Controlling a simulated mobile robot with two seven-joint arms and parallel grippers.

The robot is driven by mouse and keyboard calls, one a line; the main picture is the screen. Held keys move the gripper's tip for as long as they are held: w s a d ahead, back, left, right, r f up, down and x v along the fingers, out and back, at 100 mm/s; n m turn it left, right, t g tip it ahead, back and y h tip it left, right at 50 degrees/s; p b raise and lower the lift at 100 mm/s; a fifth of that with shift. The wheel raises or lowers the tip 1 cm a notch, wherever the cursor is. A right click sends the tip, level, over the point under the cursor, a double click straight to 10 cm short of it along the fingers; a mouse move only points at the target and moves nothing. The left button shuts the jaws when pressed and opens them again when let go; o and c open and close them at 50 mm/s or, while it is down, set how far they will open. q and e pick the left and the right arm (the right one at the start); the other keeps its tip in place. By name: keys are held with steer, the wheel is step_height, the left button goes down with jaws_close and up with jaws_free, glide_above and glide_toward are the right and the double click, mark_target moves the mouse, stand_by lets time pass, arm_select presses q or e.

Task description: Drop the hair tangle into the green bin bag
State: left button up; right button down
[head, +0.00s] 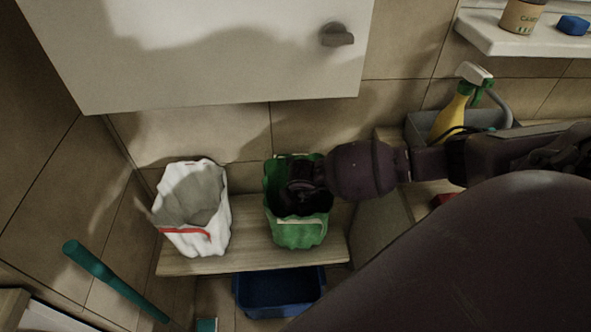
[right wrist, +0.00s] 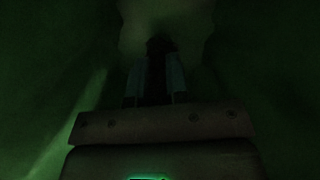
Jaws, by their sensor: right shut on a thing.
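The green bin bag (head: 297,235) stands open on a low wooden shelf. My right arm reaches in from the right, and my right gripper (head: 303,196) is down inside the bag's mouth. In the dark right wrist view, green bag walls (right wrist: 45,90) surround the gripper. Its two fingers (right wrist: 155,72) are shut on a dark thing, apparently the hair tangle (right wrist: 157,55); its outline is hard to make out. A paler patch shows beyond the fingertips. My left gripper is not in view.
A white bin bag (head: 190,215) stands left of the green one on the wooden shelf (head: 245,257). A blue tub (head: 280,293) is below. A grey caddy (head: 420,125) with a yellow spray bottle (head: 452,112) is at right. A white cabinet (head: 210,50) hangs above.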

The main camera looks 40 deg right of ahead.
steer(key=shift+f, duration=0.1)
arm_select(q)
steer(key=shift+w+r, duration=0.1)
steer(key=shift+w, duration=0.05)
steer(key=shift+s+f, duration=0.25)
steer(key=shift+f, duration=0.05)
arm_select(e)
steer(key=shift+f, duration=0.4)
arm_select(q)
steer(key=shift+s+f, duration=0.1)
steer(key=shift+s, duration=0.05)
arm_select(e)
steer(key=shift+f, duration=0.2)
steer(key=c, duration=1.1)
jaws_free()
steer(key=shift+r, duration=0.1)
